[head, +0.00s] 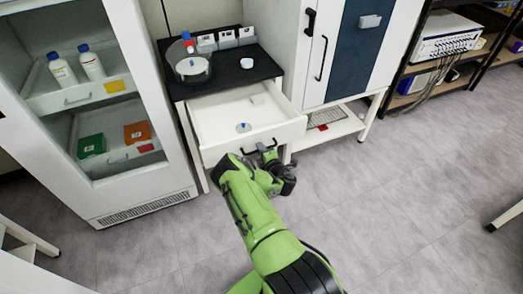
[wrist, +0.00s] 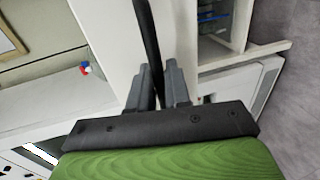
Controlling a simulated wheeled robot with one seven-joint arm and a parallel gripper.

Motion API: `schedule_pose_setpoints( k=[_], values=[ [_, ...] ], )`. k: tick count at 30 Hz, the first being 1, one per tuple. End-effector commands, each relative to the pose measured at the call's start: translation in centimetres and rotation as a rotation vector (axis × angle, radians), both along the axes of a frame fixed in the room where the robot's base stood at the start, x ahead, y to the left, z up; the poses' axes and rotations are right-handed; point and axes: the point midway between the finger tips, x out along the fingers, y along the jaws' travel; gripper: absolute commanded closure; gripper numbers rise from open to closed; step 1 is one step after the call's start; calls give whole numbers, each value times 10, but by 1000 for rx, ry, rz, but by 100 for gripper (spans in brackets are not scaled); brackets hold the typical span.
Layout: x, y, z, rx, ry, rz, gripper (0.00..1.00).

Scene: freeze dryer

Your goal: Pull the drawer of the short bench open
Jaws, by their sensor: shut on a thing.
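The short bench has a black top (head: 225,82) and a white drawer (head: 285,132) that stands pulled out well past the bench front, so its inside shows. The drawer has a dark bar handle (head: 268,145) on its front. My gripper (head: 264,154) is at this handle, on the near side of the drawer front. In the wrist view, the two grey fingers of my gripper (wrist: 164,80) close around the black handle bar (wrist: 148,35). The arm partly hides the handle in the head view.
A small item with a blue part (head: 243,127) lies in the drawer. Bottles and a round dish (head: 192,67) stand on the bench top. A glass-fronted white cabinet (head: 150,190) is close on the left, a white cabinet (head: 305,65) on the right. The floor (head: 400,190) at right is clear.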

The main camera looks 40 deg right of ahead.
Motion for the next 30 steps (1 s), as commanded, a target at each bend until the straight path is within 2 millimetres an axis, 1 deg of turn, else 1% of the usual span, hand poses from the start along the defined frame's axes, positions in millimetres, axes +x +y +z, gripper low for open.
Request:
schedule_pose_setpoints(
  k=[7,8,10,17,20,23,30],
  values=[
    [0,0,0,0,1,-1,100],
    [0,0,0,0,1,-1,80],
    [0,0,0,0,1,0,69],
    [0,0,0,-1,0,0,69],
    [-4,0,1,1,0,-2,69],
    [-20,4,5,2,1,-7,69],
    [-84,22,20,4,2,-8,69]
  ],
)
